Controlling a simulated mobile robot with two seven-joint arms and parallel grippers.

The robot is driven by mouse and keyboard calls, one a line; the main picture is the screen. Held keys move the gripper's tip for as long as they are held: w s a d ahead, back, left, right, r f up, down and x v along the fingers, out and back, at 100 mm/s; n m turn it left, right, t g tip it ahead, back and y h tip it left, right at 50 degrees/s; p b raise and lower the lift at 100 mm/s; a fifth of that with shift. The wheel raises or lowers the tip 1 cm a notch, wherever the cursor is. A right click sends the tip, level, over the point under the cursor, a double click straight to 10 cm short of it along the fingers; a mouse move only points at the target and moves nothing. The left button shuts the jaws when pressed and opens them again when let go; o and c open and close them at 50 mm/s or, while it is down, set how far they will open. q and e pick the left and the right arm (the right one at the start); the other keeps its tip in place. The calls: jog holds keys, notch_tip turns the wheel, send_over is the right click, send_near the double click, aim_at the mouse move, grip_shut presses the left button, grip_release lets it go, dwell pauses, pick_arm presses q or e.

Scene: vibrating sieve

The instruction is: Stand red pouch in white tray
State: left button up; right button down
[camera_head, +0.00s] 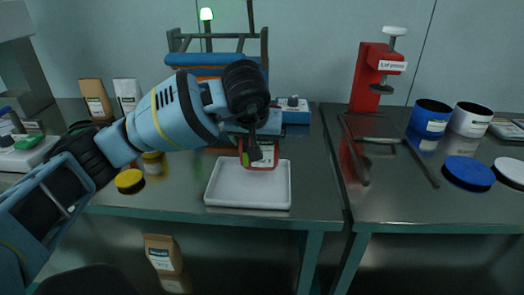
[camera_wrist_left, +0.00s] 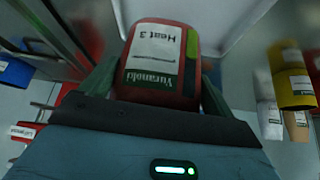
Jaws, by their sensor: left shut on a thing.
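The red pouch (camera_wrist_left: 160,62) has a white label reading "Yuranoki Heat 3" and a green patch. My left gripper (camera_head: 252,150) is shut on it, with a finger at either side in the left wrist view. In the head view the red pouch (camera_head: 267,154) hangs below the gripper, roughly upright and partly hidden by it. It overlaps the back part of the white tray (camera_head: 248,203). I cannot tell whether its base touches the tray. The tray looks empty otherwise; it also shows behind the pouch in the left wrist view (camera_wrist_left: 215,18). My right gripper is not in view.
A rack-like machine (camera_head: 218,42) with a green lamp stands behind the tray. A yellow lid (camera_head: 129,180) lies left of it. A red clamp (camera_head: 370,75), blue cup (camera_head: 429,120), white cup (camera_head: 470,122) and blue lid (camera_head: 469,171) stand right. Brown pouch (camera_head: 95,99) and white pouch (camera_head: 127,94) stand back left.

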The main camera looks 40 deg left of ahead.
pick_arm(q)
jog(key=shift+w+d+f, duration=0.1)
jog(key=shift+w+d, duration=0.25)
jog(key=shift+w, duration=0.1)
jog(key=shift+a+f, duration=0.1)
jog(key=shift+f, duration=1.55)
jog(key=shift+f, duration=0.1)
jog(key=o, duration=0.8)
jog(key=shift+f, duration=0.1)
jog(key=shift+s+r, duration=0.1)
jog(key=shift+r, duration=0.25)
jog(key=p+v, duration=0.1)
jog(key=v, duration=1)
jog(key=shift+s+r, duration=0.15)
jog(key=shift+r, duration=0.15)
jog(key=shift+d+f, duration=0.1)
jog(key=shift+d, duration=0.15)
